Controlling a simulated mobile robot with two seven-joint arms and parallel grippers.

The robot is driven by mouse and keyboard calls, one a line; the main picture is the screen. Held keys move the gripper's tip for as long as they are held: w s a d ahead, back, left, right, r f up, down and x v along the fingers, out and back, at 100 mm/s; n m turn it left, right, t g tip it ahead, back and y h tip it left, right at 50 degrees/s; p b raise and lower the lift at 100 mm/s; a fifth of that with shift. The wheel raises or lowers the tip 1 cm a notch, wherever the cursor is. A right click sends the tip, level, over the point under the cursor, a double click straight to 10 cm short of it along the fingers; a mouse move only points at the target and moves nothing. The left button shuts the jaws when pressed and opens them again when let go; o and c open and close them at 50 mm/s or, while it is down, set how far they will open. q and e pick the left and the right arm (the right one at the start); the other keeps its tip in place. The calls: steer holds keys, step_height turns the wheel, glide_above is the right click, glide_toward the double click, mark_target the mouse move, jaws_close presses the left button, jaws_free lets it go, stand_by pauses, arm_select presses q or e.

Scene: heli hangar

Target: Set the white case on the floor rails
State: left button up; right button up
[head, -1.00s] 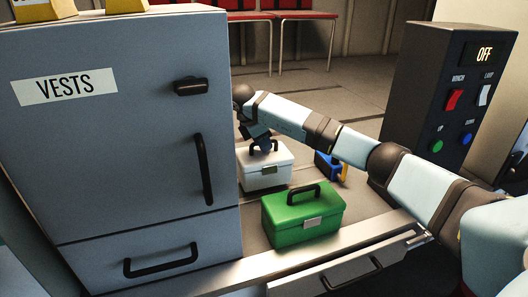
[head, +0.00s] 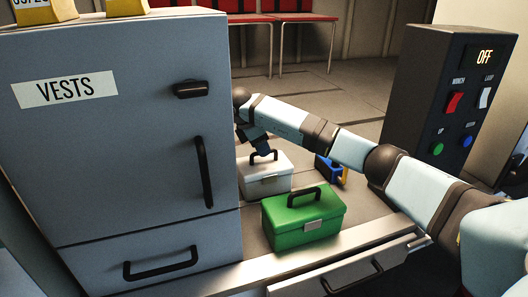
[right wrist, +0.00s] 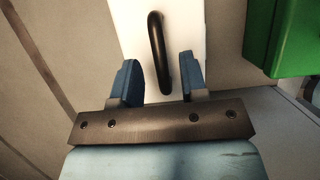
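The white case (head: 265,184), with a dark handle on its lid, stands upright behind the green case on the bench. My right gripper (head: 262,151) points down just above it. In the right wrist view the gripper (right wrist: 158,76) is open, its two blue fingers apart. The dark handle (right wrist: 157,45) of the white case passes the gap between the fingertips, with space on both sides. My left gripper is not in view. I cannot make out floor rails.
The green case (head: 302,216) stands close in front of the white case. A blue and yellow item (head: 329,169) lies to its right. The grey vests cabinet (head: 120,140) closes off the left. A dark switch panel (head: 450,100) stands at the right.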

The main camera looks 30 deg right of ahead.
steer(key=v, duration=0.5)
steer(key=shift+p, duration=0.35)
steer(key=shift+s+f, duration=0.1)
steer(key=shift+f, duration=0.05)
